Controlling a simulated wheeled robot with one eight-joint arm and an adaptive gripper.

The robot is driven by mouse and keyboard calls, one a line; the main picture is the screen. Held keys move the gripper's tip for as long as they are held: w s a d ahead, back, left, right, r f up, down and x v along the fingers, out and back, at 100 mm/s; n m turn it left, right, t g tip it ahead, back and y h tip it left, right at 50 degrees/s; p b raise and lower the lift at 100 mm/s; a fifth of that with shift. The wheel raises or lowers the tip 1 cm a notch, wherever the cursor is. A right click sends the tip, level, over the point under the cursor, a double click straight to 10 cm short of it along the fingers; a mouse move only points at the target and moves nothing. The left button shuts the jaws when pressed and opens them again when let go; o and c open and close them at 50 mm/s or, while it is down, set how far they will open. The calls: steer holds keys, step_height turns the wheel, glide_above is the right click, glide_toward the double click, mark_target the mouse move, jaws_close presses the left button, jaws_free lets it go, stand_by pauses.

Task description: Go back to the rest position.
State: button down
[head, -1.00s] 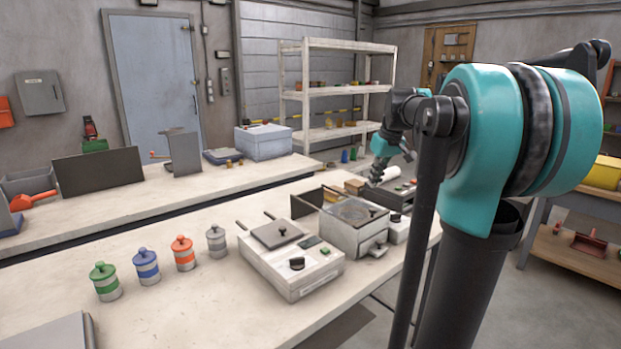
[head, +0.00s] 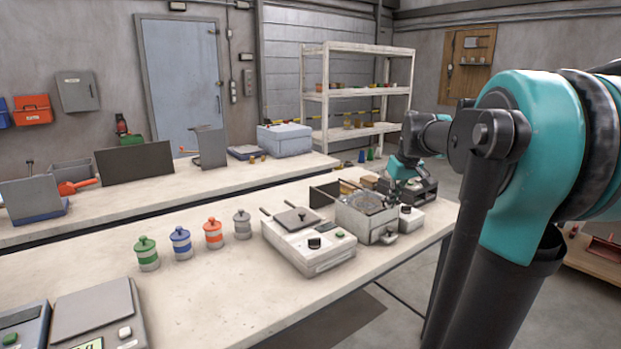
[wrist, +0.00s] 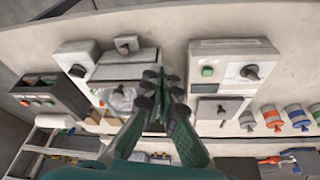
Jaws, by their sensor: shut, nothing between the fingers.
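My gripper (wrist: 160,88) shows in the wrist view with its teal fingers together and nothing between them. It hangs above the bench, over the gap between a grey box-shaped machine (wrist: 122,70) and a flat device with a black knob (wrist: 232,66). In the head view the teal end of my arm is near the right end of the front bench, just behind the box machine (head: 366,218). The fingertips are small and partly hidden there.
The front bench (head: 200,290) holds a flat knobbed device (head: 308,240), green (head: 147,255), blue (head: 181,243), red (head: 213,235) and grey (head: 242,225) canisters, and a scale (head: 95,310). A dark button box (wrist: 45,100) is left in the wrist view. Floor shows right of the bench.

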steer(key=s+a+f+m, duration=0.1)
steer(key=s+a+f, duration=0.1)
steer(key=s+f, duration=1)
steer(key=s+a+f+m+h, duration=0.1)
steer(key=s+a+f+m, duration=0.1)
steer(key=s+f, duration=0.9)
steer(key=shift+s+a+f+m+t, duration=0.3)
steer(key=shift+s+a+f, duration=0.1)
steer(key=shift+f, duration=0.45)
